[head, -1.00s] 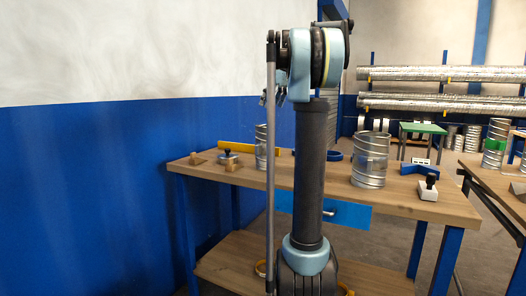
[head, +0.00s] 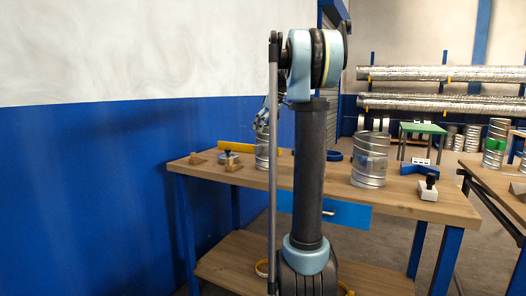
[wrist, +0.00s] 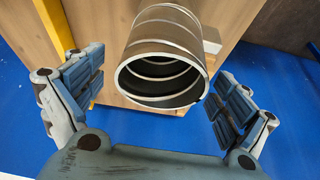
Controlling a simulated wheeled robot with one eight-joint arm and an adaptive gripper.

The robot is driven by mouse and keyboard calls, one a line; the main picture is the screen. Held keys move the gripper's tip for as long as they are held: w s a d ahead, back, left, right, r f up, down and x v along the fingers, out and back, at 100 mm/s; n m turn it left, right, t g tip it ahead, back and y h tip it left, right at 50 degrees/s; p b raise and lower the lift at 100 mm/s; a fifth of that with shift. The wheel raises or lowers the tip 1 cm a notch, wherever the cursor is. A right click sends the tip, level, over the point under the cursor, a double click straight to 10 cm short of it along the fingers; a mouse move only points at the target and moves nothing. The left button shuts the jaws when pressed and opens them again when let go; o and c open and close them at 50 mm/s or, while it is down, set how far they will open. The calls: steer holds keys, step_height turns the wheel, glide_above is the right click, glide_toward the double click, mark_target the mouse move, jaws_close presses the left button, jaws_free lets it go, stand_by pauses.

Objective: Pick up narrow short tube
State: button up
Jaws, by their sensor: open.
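The narrow short tube (head: 262,150), a ribbed grey metal cylinder, stands upright on the left part of the wooden workbench (head: 410,198). In the head view my arm hides part of it. My gripper (head: 264,118) is at the tube's top edge there, partly hidden by my arm. In the wrist view the tube (wrist: 168,60) has its open round end facing the camera. My gripper (wrist: 160,82) is open, with one blue finger left of the tube and one right of it. Gaps show on both sides, and nothing is held.
A wider metal tube (head: 369,162) stands right of my arm, near a blue block (head: 419,169) and a white block with a black knob (head: 428,189). A yellow bar (head: 236,147) and small wooden blocks (head: 197,159) lie at the bench's left.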

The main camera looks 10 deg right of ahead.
steer(key=shift+c, duration=0.6)
steer(key=c, duration=1.6)
